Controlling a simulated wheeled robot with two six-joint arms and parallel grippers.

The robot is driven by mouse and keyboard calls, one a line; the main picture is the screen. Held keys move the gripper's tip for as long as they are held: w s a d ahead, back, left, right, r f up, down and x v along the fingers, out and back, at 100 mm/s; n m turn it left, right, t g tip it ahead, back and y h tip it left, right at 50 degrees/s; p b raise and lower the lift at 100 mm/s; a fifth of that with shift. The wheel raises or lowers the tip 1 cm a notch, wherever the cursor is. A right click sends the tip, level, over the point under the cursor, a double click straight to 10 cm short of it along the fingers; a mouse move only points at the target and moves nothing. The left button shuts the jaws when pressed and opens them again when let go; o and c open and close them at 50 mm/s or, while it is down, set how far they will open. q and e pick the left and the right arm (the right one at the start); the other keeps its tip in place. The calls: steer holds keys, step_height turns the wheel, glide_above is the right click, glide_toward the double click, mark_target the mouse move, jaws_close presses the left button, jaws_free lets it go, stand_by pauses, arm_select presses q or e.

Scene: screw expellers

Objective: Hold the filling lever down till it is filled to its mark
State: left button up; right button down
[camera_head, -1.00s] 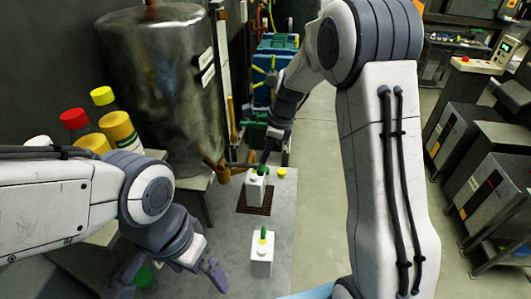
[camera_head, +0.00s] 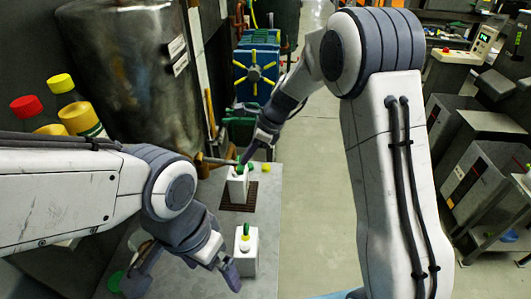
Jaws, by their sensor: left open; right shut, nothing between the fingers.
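A metal tank (camera_head: 135,75) stands at the upper left, with a brown tap (camera_head: 203,165) low on its right side. A thin dark bar, seemingly the filling lever (camera_head: 222,161), runs from the tap toward my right gripper. My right gripper (camera_head: 243,160) is shut and empty, at the bar's end; I cannot tell whether it presses on it. A white container (camera_head: 237,187) stands upright below it, its green top partly hidden. I cannot see a fill mark or level. My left gripper (camera_head: 183,281) is open, its right finger near a second white container (camera_head: 245,262) with a yellow neck and green top.
The grey bench (camera_head: 261,215) has a dark grate (camera_head: 240,206) under the first container. A yellow cap (camera_head: 265,167) lies behind it. Bottles with red and yellow caps (camera_head: 62,82) stand at the left. A blue machine (camera_head: 257,72) is behind; clear floor lies right of the bench.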

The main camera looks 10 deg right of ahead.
arm_select(q)
steer(key=shift+d+f, duration=0.25)
steer(key=shift+f, duration=0.35)
arm_select(e)
step_height(320, 180, down, 4)
steer(key=shift+s+d+r, duration=0.1)
steer(key=shift+s, duration=0.05)
arm_select(q)
steer(key=shift+b, duration=0.3)
arm_select(e)
steer(key=shift+s, duration=0.1)
stand_by(1.1)
stand_by(4.7)
arm_select(q)
steer(key=shift+d+r+p, duration=0.2)
steer(key=shift+r+p, duration=0.4)
arm_select(e)
steer(key=d+f+v, duration=0.1)
steer(key=d+v, duration=0.1)
steer(key=v, duration=1.2)
steer(key=shift+d, duration=0.3)
